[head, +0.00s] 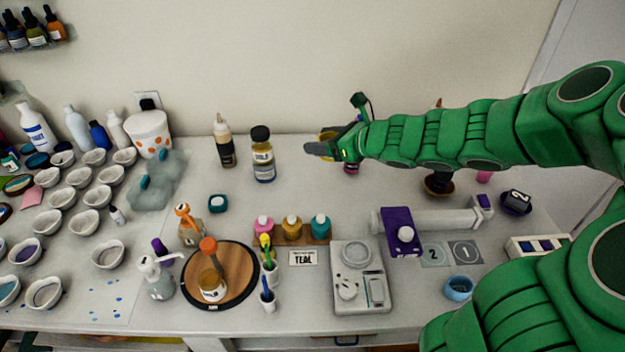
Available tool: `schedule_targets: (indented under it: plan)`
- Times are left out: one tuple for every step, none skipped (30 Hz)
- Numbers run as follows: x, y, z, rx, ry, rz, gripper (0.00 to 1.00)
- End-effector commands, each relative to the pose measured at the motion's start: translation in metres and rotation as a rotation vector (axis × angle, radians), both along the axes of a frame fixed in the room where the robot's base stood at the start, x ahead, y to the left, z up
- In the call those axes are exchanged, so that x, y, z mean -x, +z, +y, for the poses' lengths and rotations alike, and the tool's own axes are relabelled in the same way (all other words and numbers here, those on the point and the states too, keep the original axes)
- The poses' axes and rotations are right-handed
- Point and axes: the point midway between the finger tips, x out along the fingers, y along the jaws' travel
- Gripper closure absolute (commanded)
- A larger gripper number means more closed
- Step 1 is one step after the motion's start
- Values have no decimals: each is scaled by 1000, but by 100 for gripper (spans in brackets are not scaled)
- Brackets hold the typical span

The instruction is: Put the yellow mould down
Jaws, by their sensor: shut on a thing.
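My gripper (319,149) is at the back of the table near the wall, its grey fingers pointing left. It is shut on the yellow mould (327,135), of which only a small yellow part shows behind the fingers. The mould's underside is hidden, and I cannot tell its height above the table. Two grey pads marked 2 (433,254) and 1 (465,252) lie flat on the right half of the table, with nothing on them.
A bottle with a black cap (263,160) stands left of my gripper. Bare table lies before my gripper.

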Motion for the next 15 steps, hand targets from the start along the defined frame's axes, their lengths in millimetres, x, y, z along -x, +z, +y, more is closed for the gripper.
schedule_targets:
  plan:
    - [6, 1, 2, 0, 5, 0, 68]
    - [9, 2, 2, 0, 8, 0, 68]
    - [13, 3, 3, 0, 11, -1, 68]
    - [15, 4, 4, 0, 13, -1, 68]
    - [18, 4, 5, 1, 15, -2, 68]
    - [22, 5, 6, 1, 19, -2, 68]
    - [24, 6, 7, 1, 22, -3, 68]
    - [27, 7, 8, 1, 25, -2, 68]
    - [30, 7, 9, 0, 28, -3, 68]
    - [33, 8, 10, 0, 31, -3, 68]
    - [35, 9, 11, 0, 33, -3, 68]
    - [37, 7, 12, -1, 36, -1, 68]
    - [36, 4, 12, -3, 35, 1, 68]
    - [36, 1, 12, -4, 34, 3, 68]
    - [36, -3, 12, -2, 34, 3, 68]
